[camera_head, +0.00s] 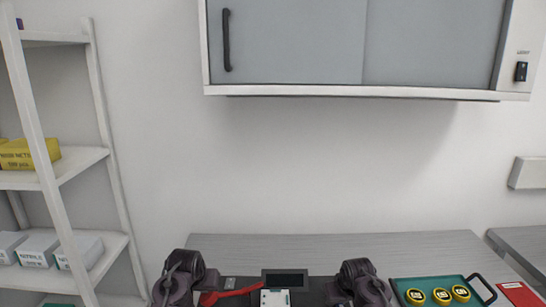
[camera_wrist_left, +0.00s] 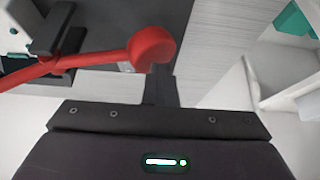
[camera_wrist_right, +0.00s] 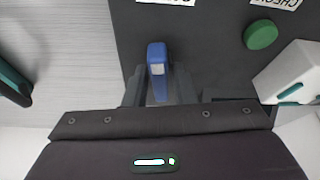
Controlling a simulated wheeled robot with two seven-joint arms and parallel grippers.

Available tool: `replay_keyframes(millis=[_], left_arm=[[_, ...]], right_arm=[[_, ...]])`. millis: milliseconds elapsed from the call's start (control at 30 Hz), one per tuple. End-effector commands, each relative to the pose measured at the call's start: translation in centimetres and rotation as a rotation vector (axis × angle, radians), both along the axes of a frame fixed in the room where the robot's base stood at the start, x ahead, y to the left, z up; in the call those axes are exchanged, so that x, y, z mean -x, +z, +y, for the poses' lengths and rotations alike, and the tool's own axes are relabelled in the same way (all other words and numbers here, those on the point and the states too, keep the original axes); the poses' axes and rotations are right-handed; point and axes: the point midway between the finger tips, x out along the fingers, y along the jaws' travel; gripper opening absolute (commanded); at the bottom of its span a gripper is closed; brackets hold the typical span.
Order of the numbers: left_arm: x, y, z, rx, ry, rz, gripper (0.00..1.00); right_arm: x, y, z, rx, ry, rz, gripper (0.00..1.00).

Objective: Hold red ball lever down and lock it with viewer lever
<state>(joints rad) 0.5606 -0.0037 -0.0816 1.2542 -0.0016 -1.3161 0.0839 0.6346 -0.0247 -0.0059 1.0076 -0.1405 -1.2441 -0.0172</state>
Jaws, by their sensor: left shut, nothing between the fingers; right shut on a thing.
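The red lever with a ball end (camera_head: 232,293) lies low in the head view, left of a small dark screen. In the left wrist view, its red ball (camera_wrist_left: 152,47) is at the fingertips of my left gripper (camera_wrist_left: 162,80). That gripper is shut with nothing between its fingers; I cannot tell whether it presses on the ball. The blue lever (camera_wrist_right: 157,58), which seems to be the viewer lever, stands between the fingers of my right gripper (camera_wrist_right: 158,88), which is shut on it. In the head view, my arms and the bottom edge hide both grips.
A green tray (camera_head: 400,293) with yellow round pieces (camera_head: 441,296) is at the right of the bench. A green button (camera_wrist_right: 260,35) and a white block (camera_wrist_right: 290,72) are near my right gripper. A shelf (camera_head: 80,165) stands left; a wall cabinet (camera_head: 290,45) hangs above.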

Motion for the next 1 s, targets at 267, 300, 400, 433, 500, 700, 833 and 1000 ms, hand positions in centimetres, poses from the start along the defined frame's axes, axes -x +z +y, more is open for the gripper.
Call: replay_keyframes(millis=[267,300,400,433,500,700,833,1000], left_arm=[[0.02,-0.04,-0.56,0.002,-0.01,0.0,0.0],[0.02,-0.04,-0.57,0.002,-0.01,0.0,0.0],[0.02,-0.02,-0.58,0.002,-0.01,0.0,0.0],[0.02,-0.02,-0.58,0.002,-0.01,0.0,0.0],[0.02,-0.02,-0.58,0.002,-0.01,0.0,0.0],[0.02,-0.02,-0.59,0.002,-0.01,0.0,0.0],[0.02,-0.03,-0.59,0.002,-0.01,0.0,0.0],[0.02,-0.04,-0.59,0.002,-0.01,0.0,0.0]], right_arm=[[0.01,0.03,0.32,-0.002,0.25,0.0,0.11],[0.02,0.01,0.34,-0.001,0.252,0.0,0.11],[0.02,0.02,0.35,-0.001,0.251,0.0,0.11],[0.02,0.02,0.36,-0.002,0.25,0.0,0.11],[0.01,0.02,0.35,-0.001,0.257,0.0,0.11],[-0.09,0.15,0.31,-0.004,0.497,0.001,0.11],[-0.03,0.05,0.35,-0.003,0.637,0.002,0.11],[0.06,-0.02,0.47,-0.003,0.672,0.0,0.11]])
